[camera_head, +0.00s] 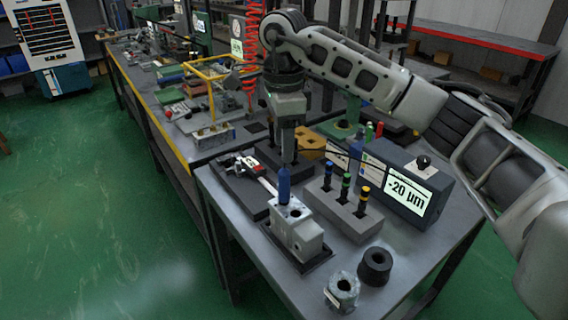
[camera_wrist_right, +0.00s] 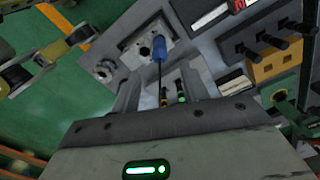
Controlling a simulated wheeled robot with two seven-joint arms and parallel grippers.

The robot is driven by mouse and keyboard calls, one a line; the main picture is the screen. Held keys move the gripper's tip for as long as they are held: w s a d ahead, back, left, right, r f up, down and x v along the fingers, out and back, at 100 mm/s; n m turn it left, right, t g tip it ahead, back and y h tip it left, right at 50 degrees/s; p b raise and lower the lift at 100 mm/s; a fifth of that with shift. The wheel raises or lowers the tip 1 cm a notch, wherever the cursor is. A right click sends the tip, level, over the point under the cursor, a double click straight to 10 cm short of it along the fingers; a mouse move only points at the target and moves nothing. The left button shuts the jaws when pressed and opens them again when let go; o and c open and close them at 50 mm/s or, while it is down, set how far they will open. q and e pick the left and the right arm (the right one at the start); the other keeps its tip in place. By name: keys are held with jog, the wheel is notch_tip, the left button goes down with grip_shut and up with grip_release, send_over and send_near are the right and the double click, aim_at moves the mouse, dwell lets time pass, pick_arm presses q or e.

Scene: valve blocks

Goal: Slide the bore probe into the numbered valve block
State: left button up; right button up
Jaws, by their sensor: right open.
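The bore probe has a blue handle (camera_head: 284,185) and stands about upright at the rear of the grey valve block (camera_head: 305,238). A thin dark cable runs from above it toward the gauge box. In the right wrist view the blue handle (camera_wrist_right: 160,48) shows beside a dark round bore (camera_wrist_right: 144,51) in the block's face. The probe's lower end is hidden, so I cannot tell whether it sits in a bore. My right gripper (camera_head: 289,158) points down just above the handle, open and apparently empty. My left gripper is not in view. No block number is readable.
The gauge box (camera_head: 410,192) reads -20 µm. A grey stand (camera_head: 340,215) with blue, green and yellow plugs is right of the block. A black ring (camera_head: 375,266) and metal ring (camera_head: 342,291) lie at front right.

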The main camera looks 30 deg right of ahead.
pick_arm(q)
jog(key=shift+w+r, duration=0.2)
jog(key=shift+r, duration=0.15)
pick_arm(e)
notch_tip(320, 180, up, 6)
jog(key=shift+f, duration=0.2)
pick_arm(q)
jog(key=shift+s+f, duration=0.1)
